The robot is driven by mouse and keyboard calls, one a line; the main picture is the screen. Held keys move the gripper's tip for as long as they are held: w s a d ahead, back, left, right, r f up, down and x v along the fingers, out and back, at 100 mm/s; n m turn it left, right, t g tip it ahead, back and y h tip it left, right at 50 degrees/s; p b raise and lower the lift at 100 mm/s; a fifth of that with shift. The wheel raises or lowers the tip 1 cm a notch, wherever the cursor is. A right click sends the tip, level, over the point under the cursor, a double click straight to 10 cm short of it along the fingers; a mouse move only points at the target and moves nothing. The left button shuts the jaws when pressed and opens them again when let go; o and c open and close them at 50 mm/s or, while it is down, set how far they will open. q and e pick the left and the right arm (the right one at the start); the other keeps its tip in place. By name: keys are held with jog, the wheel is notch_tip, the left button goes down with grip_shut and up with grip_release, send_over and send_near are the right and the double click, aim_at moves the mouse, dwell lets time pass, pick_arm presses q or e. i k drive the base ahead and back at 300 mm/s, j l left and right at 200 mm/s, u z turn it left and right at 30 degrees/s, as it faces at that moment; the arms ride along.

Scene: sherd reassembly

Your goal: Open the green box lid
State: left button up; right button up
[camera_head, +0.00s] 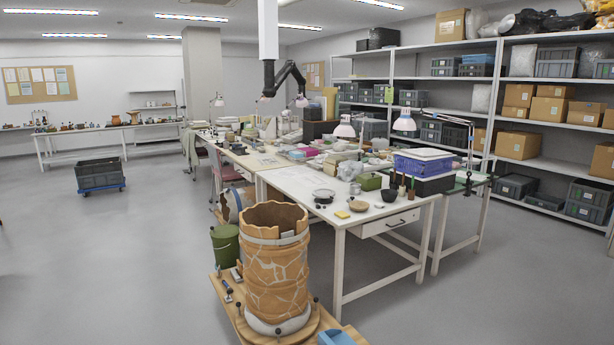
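A small green box (369,182) sits on the white worktable (318,184), toward its back right part. It is small in the camera_head view, and I cannot clearly tell its lid from its body. It lies behind a dark bowl (389,195) and to the left of a blue crate (421,164). Neither of my grippers is in view.
A large reassembled clay vessel (275,265) stands on a wooden board (233,303) in the foreground, left of the table. A green bucket (225,243) is beside it. Lamps and many small items crowd the tables. The grey floor (120,260) at left is open.

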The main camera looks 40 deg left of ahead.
aim_at(369, 174)
jog(key=u, duration=0.95)
jog(key=i+l+z, duration=0.65)
jog(key=i+l, duration=0.15)
jog(key=i+l+z, duration=0.35)
jog(key=i+z, duration=0.3)
jog(key=i, duration=0.3)
jog(key=i+j+u, duration=0.15)
jog(key=i+u, duration=0.25)
jog(key=i, duration=0.15)
jog(key=i+u, duration=0.45)
jog(key=i+l+u, duration=0.4)
jog(key=i, duration=0.25)
